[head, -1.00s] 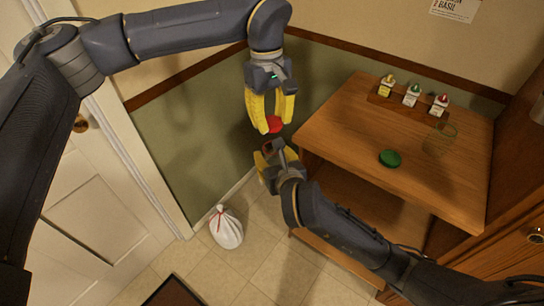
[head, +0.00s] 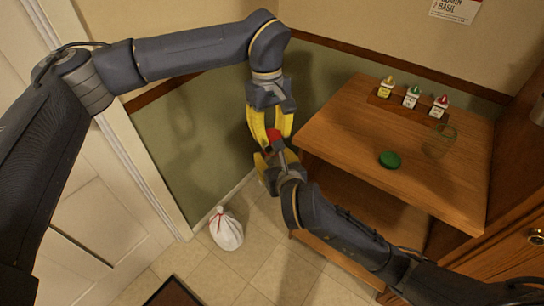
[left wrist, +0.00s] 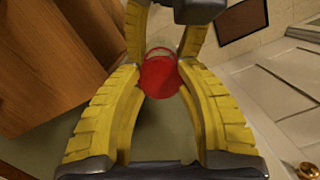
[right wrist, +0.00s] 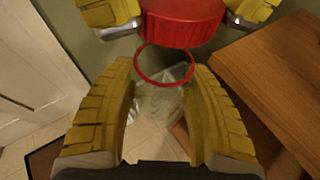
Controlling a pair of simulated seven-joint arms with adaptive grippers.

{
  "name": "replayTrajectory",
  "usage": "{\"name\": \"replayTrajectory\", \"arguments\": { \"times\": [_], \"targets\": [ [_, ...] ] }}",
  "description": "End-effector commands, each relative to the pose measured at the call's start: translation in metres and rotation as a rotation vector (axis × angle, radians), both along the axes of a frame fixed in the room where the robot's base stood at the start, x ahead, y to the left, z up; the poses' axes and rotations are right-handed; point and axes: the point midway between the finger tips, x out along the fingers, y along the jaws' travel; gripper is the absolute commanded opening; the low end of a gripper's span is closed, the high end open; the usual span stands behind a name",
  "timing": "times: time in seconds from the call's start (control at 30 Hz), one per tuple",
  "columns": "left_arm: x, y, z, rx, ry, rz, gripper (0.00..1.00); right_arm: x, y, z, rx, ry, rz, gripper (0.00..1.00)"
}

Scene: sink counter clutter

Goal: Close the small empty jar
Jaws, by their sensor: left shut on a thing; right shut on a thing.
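A red lid (head: 273,135) is held between the yellow fingers of my left gripper (head: 272,130). It shows in the left wrist view (left wrist: 159,77) and the right wrist view (right wrist: 183,24). My right gripper (head: 268,156) is below, shut on a small clear jar (right wrist: 160,98) with a red ring (right wrist: 163,66) at its mouth. The jar looks empty. The lid is above the jar mouth, and in the right wrist view it appears apart and somewhat offset from the ring. The exact gap is hard to judge. In the head view, the jar is mostly hidden by my grippers.
A wooden table (head: 340,128) stands at right with a green lid (head: 390,159), a larger clear jar (head: 440,142) and a rack of three small bottles (head: 411,97). A white bag (head: 226,231) sits on the floor. My grippers are in free space left of the table.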

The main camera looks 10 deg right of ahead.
Motion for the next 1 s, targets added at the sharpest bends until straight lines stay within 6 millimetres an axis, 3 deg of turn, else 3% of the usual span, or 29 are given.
{"name": "replayTrajectory", "arguments": {
  "times": [0.63, 1.0],
  "targets": [
    [-0.001, -0.001, -0.001, 0.005, -0.011, 0.000, 0.28, 0.000, 0.000, 0.000, 0.000, -0.001, 0.000, 0.02],
    [-0.001, 0.000, -0.016, 0.005, -0.011, 0.000, 0.28, 0.000, 0.000, 0.000, 0.000, -0.001, 0.000, 0.02]
  ]
}}
